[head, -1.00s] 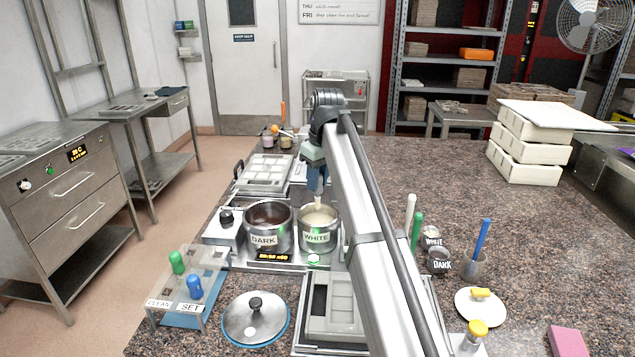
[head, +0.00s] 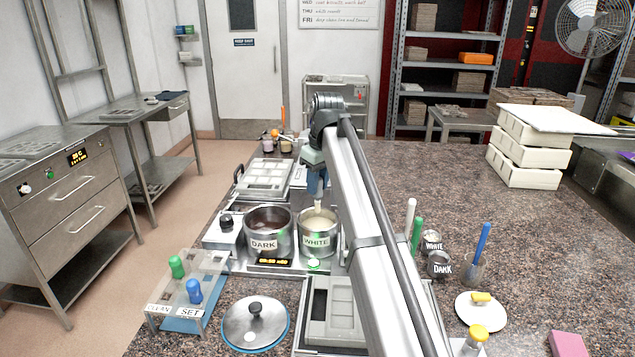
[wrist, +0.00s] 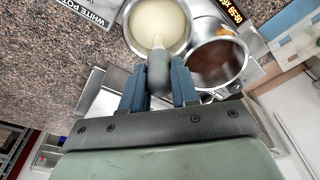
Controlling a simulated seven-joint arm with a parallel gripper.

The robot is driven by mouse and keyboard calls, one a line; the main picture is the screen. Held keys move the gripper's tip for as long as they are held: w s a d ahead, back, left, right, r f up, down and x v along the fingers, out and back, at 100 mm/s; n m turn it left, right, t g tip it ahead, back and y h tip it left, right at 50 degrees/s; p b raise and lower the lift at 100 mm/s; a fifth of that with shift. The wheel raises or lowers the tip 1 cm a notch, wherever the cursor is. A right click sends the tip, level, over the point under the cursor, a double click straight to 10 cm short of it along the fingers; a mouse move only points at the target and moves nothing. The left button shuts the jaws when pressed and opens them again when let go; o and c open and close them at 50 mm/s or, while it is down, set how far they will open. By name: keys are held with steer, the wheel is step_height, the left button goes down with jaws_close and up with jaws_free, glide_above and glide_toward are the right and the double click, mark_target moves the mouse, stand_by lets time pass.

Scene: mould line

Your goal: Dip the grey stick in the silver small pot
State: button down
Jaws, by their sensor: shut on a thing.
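My gripper (head: 316,188) is shut on the grey stick and points down over the pot labelled WHITE (head: 316,241). This silver pot holds cream-coloured liquid and looks a little smaller than the silver DARK pot (head: 264,245) beside it. In the wrist view the grey stick (wrist: 158,76) sits between my gripper's fingers (wrist: 159,85). Its pale lower end reaches over the cream liquid in the WHITE pot (wrist: 188,40). I cannot tell for sure whether the tip touches the liquid. The DARK pot (wrist: 245,62) holds brown liquid.
A clear stand (head: 205,275) with green and blue sticks is at front left, near a round lid (head: 255,325). Small WHITE (head: 432,240) and DARK (head: 440,264) jars stand right of my arm. White moulds (head: 530,150) are stacked at the back right.

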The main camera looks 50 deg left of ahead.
steer(key=shift+r, duration=0.1)
steer(key=shift+r, duration=1.95)
